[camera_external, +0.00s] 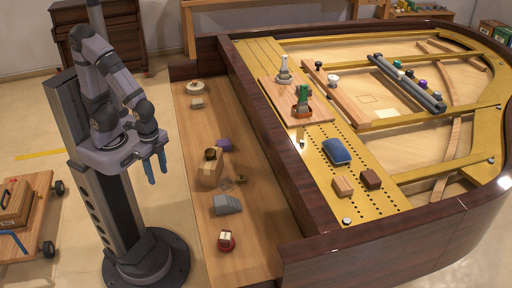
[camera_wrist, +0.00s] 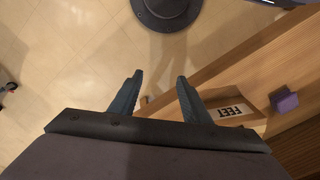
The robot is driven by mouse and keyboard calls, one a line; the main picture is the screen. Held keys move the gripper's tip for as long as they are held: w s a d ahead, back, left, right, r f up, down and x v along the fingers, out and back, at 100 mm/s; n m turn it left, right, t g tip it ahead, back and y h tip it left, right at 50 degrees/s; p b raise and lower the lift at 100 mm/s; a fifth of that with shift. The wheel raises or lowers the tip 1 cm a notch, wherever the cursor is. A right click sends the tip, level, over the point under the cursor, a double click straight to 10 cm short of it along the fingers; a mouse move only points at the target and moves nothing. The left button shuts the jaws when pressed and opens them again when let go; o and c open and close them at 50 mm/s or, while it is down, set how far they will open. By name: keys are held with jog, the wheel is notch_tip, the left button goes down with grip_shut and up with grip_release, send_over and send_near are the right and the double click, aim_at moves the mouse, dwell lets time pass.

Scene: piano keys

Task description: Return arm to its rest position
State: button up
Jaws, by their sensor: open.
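My gripper (camera_external: 155,166) hangs beside the wooden bench of the piano, close in to my own column, with its fingers pointing down. In the wrist view its two fingers (camera_wrist: 158,95) stand apart with nothing between them, over tiled floor and the edge of the wood. The gripper is open and empty. My arm is folded up above my base in the external view.
The wooden bench (camera_external: 188,130) to the right holds a grey block (camera_external: 227,204), a red item (camera_external: 226,241) and a purple block (camera_external: 223,145). The open piano (camera_external: 330,262) lies further right. A wooden cart (camera_external: 40,215) stands at left.

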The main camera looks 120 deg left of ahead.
notch_tip(320, 180, up, 11)
jog(key=p, duration=1)
jog(key=shift+p, duration=0.3)
